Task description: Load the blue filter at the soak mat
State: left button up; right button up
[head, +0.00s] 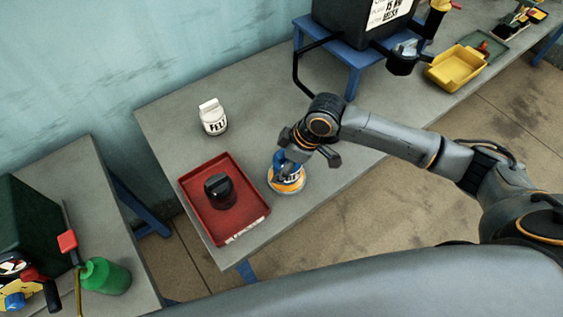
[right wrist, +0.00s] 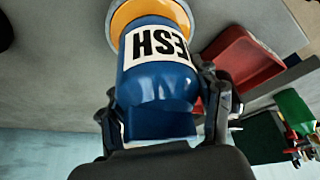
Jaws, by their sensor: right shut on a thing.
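My right gripper (head: 300,158) is shut on a blue container (head: 281,160) with a white label. In the right wrist view the container (right wrist: 155,85) sits between both fingers, and its label shows the letters "ESH". Its far end meets a round orange and silver piece (right wrist: 122,18). In the head view this orange piece (head: 287,184) is low over or on the grey bench, just right of a red tray (head: 252,220). I cannot tell whether it touches the bench. I cannot clearly pick out a separate soak mat. My left gripper is not in view.
A black knobbed part (head: 220,191) stands in the red tray. A white labelled bottle (head: 213,117) stands behind it. A black tank (head: 360,20) on a blue stand (head: 352,62) and a yellow bin (head: 455,67) are farther right. A green bottle (head: 105,276) is on the left table.

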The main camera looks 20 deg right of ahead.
aim_at(282, 150)
dwell(0.5)
jog(key=shift+f, duration=0.45)
dwell(0.3)
jog(key=shift+f, duration=0.1)
dwell(2.1)
jog(key=shift+p, duration=0.3)
notch_tip(282, 150, up, 7)
jog(key=p, duration=0.8)
dwell(0.5)
